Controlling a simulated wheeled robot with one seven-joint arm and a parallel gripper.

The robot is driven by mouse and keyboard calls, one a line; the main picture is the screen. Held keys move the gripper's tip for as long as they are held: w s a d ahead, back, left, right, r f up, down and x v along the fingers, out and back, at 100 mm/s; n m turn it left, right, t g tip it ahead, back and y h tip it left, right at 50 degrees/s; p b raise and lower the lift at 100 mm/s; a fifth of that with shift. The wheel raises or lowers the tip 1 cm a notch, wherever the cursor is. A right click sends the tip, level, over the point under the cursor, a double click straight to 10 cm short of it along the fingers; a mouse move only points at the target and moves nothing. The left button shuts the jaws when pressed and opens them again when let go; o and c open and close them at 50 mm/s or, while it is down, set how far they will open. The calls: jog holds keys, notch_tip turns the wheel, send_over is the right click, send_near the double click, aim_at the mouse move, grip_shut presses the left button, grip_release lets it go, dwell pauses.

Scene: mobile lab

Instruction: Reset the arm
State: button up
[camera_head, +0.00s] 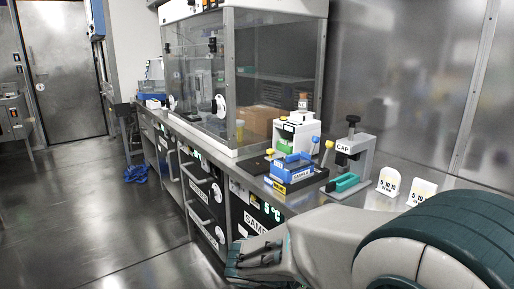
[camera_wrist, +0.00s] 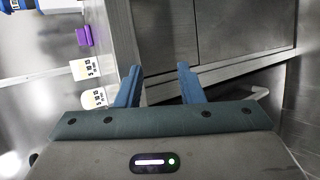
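My gripper (camera_wrist: 160,78) is open in the wrist view, with its two blue fingers apart and nothing between them. In the head view, my gripper (camera_head: 258,257) is at the lower middle, in front of the cabinet fronts below the bench. My arm reaches in from the lower right corner, beside the bench. In the wrist view, the bench edge lies to the left of the fingers, and grey metal panels are beyond them.
The bench holds a glass enclosure (camera_head: 250,75), a white device (camera_head: 298,132), a blue sample holder (camera_head: 292,168), a CAP press (camera_head: 351,152) and two number cards (camera_head: 389,182) (camera_head: 421,192). Cabinets with handles (camera_head: 197,200) are below.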

jog(key=s+r+m+y+p, duration=0.1)
jog(key=s+r+y+p, duration=0.2)
jog(key=r+p, duration=0.5)
jog(key=s+r+m+y+p, duration=0.2)
jog(key=s+r+y+p, duration=0.1)
jog(key=r+y+p, duration=0.2)
jog(key=s+r+m+y+p, duration=0.1)
jog(key=s+r+y+p, duration=0.2)
jog(key=r+p, duration=0.7)
jog(key=shift+s+a+r+y+p, duration=0.3)
jog(key=shift+s+a+r+y, duration=0.1)
jog(key=shift+r, duration=0.2)
